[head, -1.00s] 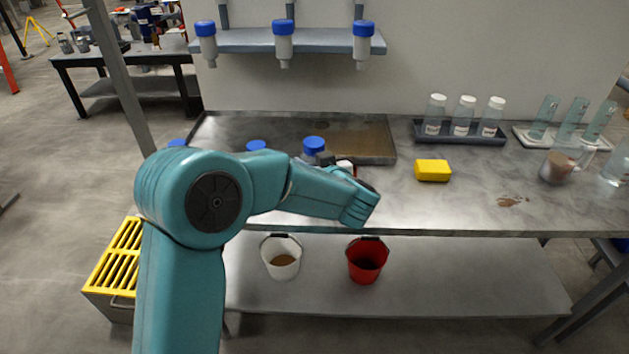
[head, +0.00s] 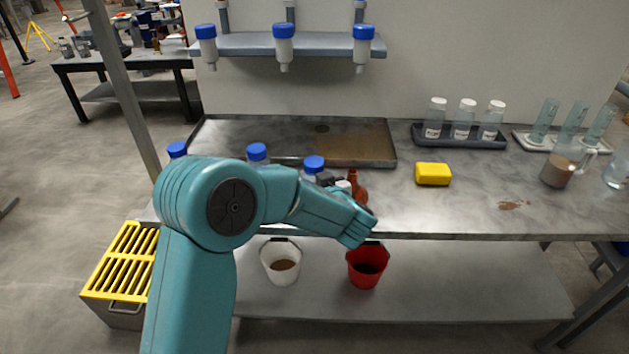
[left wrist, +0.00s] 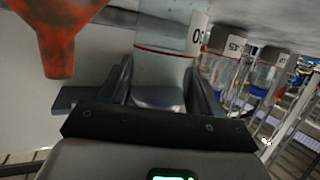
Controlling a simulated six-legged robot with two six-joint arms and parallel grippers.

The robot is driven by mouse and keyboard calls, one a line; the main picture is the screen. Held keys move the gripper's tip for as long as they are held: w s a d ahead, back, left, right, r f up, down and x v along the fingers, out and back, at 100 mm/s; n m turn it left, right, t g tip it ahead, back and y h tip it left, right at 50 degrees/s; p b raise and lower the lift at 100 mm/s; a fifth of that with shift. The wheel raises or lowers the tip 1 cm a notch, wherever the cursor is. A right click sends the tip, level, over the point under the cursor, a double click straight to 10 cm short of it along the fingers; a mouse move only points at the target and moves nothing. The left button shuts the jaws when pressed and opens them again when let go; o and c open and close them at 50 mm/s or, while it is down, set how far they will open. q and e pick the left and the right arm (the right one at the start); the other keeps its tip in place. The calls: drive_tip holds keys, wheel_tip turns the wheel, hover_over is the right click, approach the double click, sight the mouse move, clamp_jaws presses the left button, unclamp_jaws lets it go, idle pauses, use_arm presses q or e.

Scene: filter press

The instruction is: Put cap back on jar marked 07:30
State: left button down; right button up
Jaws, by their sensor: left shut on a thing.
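My left gripper (left wrist: 160,92) has its dark fingers on either side of a clear jar (left wrist: 162,65) with a thin red line and a white label; only a "0" of its writing is readable. The left wrist view is upside down, with the bench along the top. No cap shows on this jar there. In the head view my left arm hides most of the gripper, beside a blue-capped bottle (head: 314,164). More blue-capped bottles (head: 257,152) stand to the left. Two labelled jars (left wrist: 228,44) show beyond the held one. My right gripper is not in view.
White (head: 281,263) and red (head: 367,268) buckets are below the bench edge.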

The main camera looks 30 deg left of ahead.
use_arm(q)
drive_tip(key=shift+c, duration=1.1)
unclamp_jaws()
drive_tip(key=shift+f, duration=0.15)
drive_tip(key=shift+r, duration=0.25)
drive_tip(key=v, duration=1.2)
drive_tip(key=shift+p, duration=0.3)
drive_tip(key=shift+d+f, duration=0.1)
